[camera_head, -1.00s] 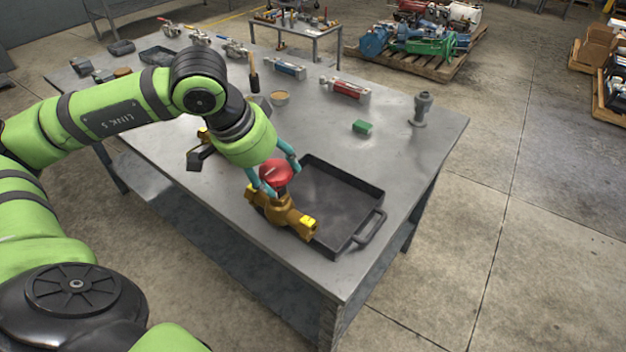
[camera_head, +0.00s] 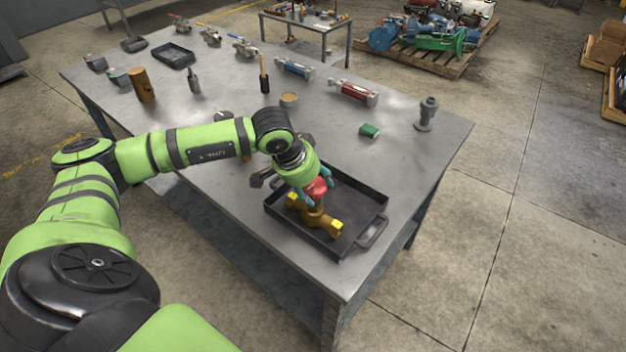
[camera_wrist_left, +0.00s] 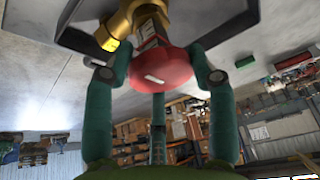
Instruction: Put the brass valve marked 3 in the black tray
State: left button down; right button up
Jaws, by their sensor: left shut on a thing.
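A brass valve (camera_head: 314,217) with a red handwheel (camera_head: 317,189) and yellow end caps is over the black tray (camera_head: 377,212). My left gripper (camera_head: 318,186) is shut on it by the handwheel. In the left wrist view, the teal fingers (camera_wrist_left: 160,78) grip either side of the red handwheel (camera_wrist_left: 160,68), with the brass body (camera_wrist_left: 117,25) beyond it. I cannot tell whether the valve touches the tray floor. A white label shows on the handwheel, but I cannot read a number. My right gripper is not in view.
A second valve, mostly hidden, lies behind my left arm. The table right of the tray is clear.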

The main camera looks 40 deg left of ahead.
pick_arm(q)
jog(key=shift+w, duration=0.1)
jog(key=c, duration=0.7)
grip_release()
jog(key=shift+f, duration=0.1)
jog(key=o, duration=0.3)
jog(key=b+v, duration=0.4)
jog(key=v, duration=0.8)
